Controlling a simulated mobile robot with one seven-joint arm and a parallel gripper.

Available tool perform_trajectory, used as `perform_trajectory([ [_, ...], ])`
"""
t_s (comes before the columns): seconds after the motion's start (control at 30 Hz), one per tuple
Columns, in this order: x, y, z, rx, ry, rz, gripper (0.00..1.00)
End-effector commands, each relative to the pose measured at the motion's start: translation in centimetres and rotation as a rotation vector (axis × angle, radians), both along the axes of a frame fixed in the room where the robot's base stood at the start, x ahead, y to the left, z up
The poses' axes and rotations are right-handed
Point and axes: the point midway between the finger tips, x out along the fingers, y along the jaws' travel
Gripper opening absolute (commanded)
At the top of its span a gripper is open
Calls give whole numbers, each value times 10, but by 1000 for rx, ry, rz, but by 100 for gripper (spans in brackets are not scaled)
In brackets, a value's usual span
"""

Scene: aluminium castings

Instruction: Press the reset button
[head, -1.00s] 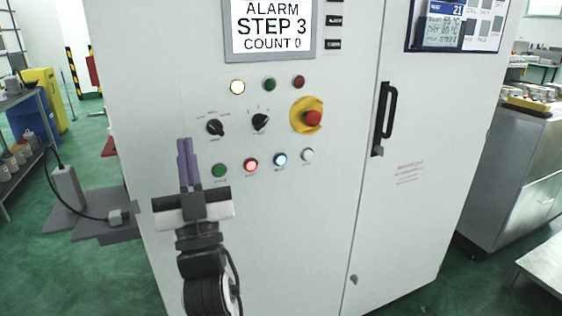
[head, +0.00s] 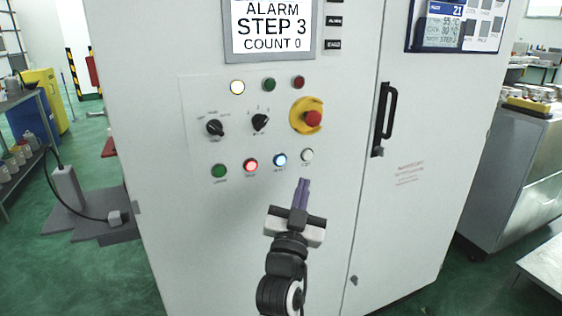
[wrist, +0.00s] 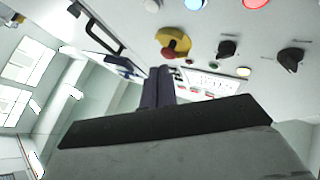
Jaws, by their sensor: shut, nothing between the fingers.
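The control panel on the grey cabinet has a bottom row of buttons: green (head: 219,171), lit red (head: 251,166), lit blue (head: 280,160) and white (head: 307,155). Their labels are too small to read surely; the blue one's label may be the reset label. The blue button (wrist: 194,3) also shows at the top edge of the wrist view, beside the white one (wrist: 152,5). My gripper (head: 303,182) is shut and empty, its purple fingers together. In the head view its tips appear just below the white button, right of and below the blue one.
A red emergency stop on a yellow base (head: 312,117) and two black selector knobs (head: 260,121) sit above the row. A screen (head: 272,27) reads ALARM STEP 3 COUNT 0. A black door handle (head: 385,118) projects at the right.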

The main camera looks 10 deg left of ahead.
Motion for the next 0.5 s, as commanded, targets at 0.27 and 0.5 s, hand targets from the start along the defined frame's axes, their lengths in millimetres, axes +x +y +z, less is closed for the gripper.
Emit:
perform_trajectory([
  [0.27,10,8,0,1,-1,2,0],
  [0.5,37,28,0,1,-3,3,0],
])
